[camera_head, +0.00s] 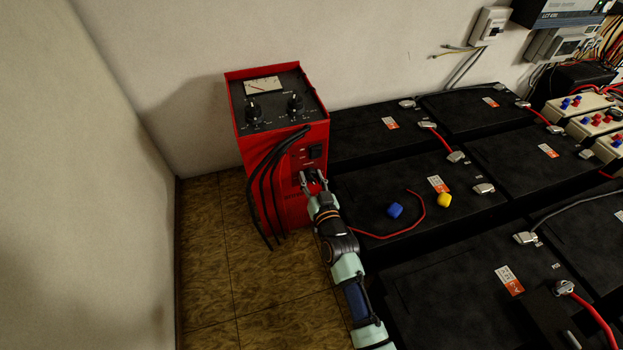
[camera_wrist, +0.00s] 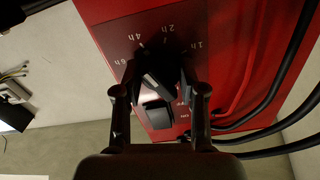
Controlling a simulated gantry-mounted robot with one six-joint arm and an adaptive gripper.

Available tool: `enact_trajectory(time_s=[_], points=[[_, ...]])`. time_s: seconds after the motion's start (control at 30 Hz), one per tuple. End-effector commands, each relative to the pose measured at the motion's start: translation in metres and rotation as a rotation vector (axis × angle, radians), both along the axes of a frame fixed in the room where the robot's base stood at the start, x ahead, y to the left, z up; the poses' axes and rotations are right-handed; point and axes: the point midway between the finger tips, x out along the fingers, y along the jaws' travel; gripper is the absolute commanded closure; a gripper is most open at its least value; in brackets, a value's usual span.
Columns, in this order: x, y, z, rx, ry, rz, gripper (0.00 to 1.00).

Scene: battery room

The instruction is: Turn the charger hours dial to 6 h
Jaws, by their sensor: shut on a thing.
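The red charger (camera_head: 283,185) stands against the wall. In the wrist view its front panel (camera_wrist: 110,25) carries white marks 6h, 4h, 2h and 1h around the black hours dial (camera_wrist: 160,72). My gripper (camera_head: 314,180) is at the lower front of the charger, and its fingers (camera_wrist: 159,95) are shut on the dial from both sides. The dial's bar looks tilted, its upper end toward the 4h mark, but I cannot read the pointer surely. In the head view the gripper mostly hides the dial.
A black rocker switch (camera_head: 315,152) is just above the gripper. Black cables (camera_head: 268,185) hang down the charger's left front. Black batteries (camera_head: 375,185) fill the right side, with a blue cap (camera_head: 395,210) and a yellow cap (camera_head: 444,200) on one. The floor (camera_head: 208,270) at left is clear.

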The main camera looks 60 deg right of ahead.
Motion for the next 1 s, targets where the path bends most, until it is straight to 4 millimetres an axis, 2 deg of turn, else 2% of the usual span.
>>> enact_trajectory(time_s=[0.37, 1.0], points=[[-0.0001, 0.0, -0.0026, -0.101, 0.107, 0.0, 0.94], [-0.0005, -0.0003, -0.0013, -0.441, 0.48, 0.0, 0.94]])
